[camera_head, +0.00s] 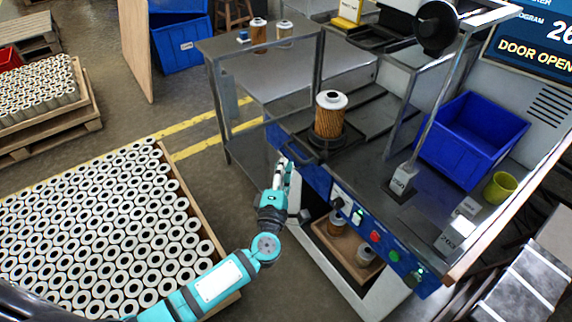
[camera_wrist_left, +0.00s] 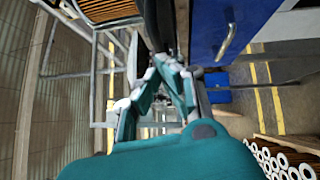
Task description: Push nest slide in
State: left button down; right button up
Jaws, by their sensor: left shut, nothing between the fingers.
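The nest slide (camera_head: 350,139) is a dark tray at the front edge of the machine, sticking out past the blue front panel, with a dark bar handle (camera_head: 297,157) on its front. A filter cartridge (camera_head: 330,117) with orange pleats and a white cap stands upright on it. Its pleats also show at the top of the left wrist view (camera_wrist_left: 108,9). My left gripper (camera_head: 283,167) is shut and empty, just in front of and slightly below the handle. I cannot tell whether it touches. The shut fingers show in the left wrist view (camera_wrist_left: 166,75). My right gripper is out of view.
The blue front panel (camera_head: 318,178) has buttons. A blue bin (camera_head: 472,135) and a green cup (camera_head: 500,187) stand on the machine's right. A crate of cartridges (camera_head: 180,180) fills the lower left. Cartridges stand on a side table (camera_head: 222,45). The screen (camera_head: 535,45) reads "DOOR OPEN".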

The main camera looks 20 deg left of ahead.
pick_arm(q)
jog(key=shift+w+d, duration=0.25)
jog(key=shift+d, duration=0.05)
jog(key=shift+w, duration=0.1)
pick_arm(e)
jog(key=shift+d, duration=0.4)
